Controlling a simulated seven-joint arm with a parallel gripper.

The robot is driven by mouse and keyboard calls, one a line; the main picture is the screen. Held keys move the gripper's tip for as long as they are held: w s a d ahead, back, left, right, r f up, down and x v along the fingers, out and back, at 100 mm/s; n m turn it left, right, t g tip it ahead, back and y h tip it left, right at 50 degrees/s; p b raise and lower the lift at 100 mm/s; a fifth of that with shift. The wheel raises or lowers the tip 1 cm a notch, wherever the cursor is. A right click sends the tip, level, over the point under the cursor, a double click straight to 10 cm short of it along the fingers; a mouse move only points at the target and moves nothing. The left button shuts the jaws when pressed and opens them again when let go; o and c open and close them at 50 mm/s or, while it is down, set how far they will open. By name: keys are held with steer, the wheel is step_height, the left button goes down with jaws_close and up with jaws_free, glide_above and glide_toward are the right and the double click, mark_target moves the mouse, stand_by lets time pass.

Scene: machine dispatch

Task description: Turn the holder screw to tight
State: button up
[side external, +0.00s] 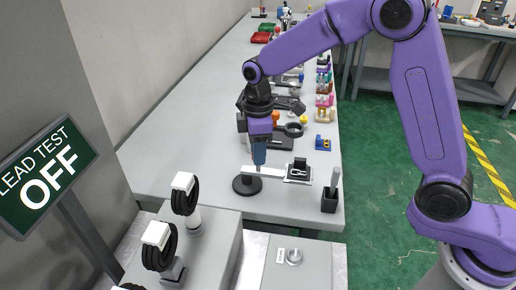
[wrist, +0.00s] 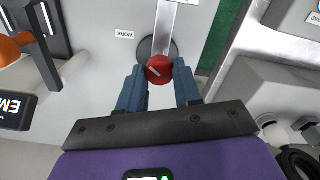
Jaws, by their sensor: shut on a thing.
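The holder screw is a red round knob (wrist: 158,71) with a pale slanted line on its face, seen in the wrist view. My gripper (wrist: 160,80) has its two blue fingers on either side of the knob and is shut on it. In the side view my gripper (side external: 259,163) points straight down over the holder, and the fingers hide the knob. The holder has a round black base (side external: 246,187) and a pale flat bar (side external: 268,172) running right from under my fingers. The bar also shows in the wrist view (wrist: 178,18). I see no tight or loose marking.
A black cup with an upright pale stick (side external: 329,201) stands at the table's right front. Several tools and parts lie farther back. The table's left side is clear. A sign (side external: 47,178) reads LEAD TEST OFF.

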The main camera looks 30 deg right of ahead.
steer(key=shift+m, duration=2.2)
steer(key=o, duration=1)
steer(key=shift+o, duration=0.2)
step_height(320, 180, up, 17)
steer(key=shift+r, duration=0.2)
